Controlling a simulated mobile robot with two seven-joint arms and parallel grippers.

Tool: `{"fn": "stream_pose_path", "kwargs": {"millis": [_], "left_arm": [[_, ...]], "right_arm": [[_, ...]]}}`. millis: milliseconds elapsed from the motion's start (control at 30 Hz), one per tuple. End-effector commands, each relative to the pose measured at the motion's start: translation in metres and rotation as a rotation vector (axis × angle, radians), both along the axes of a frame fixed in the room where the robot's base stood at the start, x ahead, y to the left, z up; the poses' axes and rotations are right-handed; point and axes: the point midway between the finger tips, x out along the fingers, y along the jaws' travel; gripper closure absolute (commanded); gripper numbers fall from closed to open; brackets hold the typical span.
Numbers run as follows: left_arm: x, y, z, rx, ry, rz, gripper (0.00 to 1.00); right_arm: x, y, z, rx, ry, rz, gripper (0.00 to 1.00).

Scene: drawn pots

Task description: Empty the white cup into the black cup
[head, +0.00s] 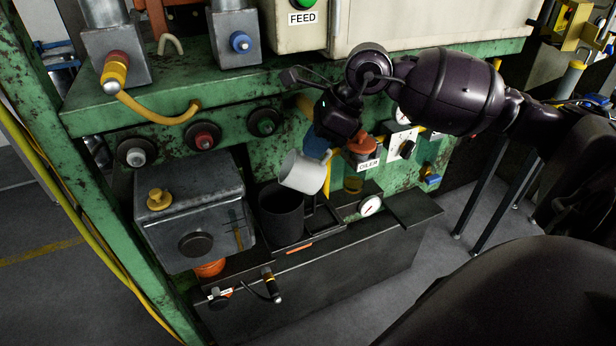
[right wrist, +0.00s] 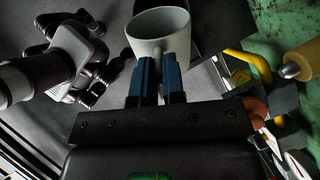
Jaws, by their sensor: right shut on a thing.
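The white cup (head: 303,172) is held tilted in the head view, just above and slightly right of the black cup. My right gripper (head: 319,146) comes in from the right and is shut on it. In the right wrist view the blue fingers (right wrist: 158,82) are at the near side of the white cup (right wrist: 150,45), whose open mouth shows. I cannot make out any contents. The black cup (head: 281,214) stands upright in a dark tray on the ledge. Its inside is too dark to read. My left gripper is not in view.
A grey box with a yellow knob (head: 192,207) stands left of the black cup. A round gauge (head: 370,206) and a small amber container (head: 353,184) are to its right. Behind is a green machine panel (head: 235,122) with several knobs and an OILER label (head: 368,164).

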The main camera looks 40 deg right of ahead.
Motion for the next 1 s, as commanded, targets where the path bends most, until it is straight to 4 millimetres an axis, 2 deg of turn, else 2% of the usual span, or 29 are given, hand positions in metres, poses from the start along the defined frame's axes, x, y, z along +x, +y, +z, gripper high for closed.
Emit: {"fn": "stream_pose_path", "kwargs": {"millis": [367, 733, 1000], "left_arm": [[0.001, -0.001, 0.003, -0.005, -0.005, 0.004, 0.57], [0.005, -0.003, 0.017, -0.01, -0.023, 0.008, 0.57], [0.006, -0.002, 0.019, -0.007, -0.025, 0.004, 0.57]], "right_arm": [[-0.002, -0.002, -0.002, 0.028, -0.016, 0.001, 1.0], [-0.01, -0.013, -0.007, 0.188, -0.139, -0.004, 1.0], [-0.017, -0.022, -0.014, 0.328, -0.245, -0.002, 1.0]]}}
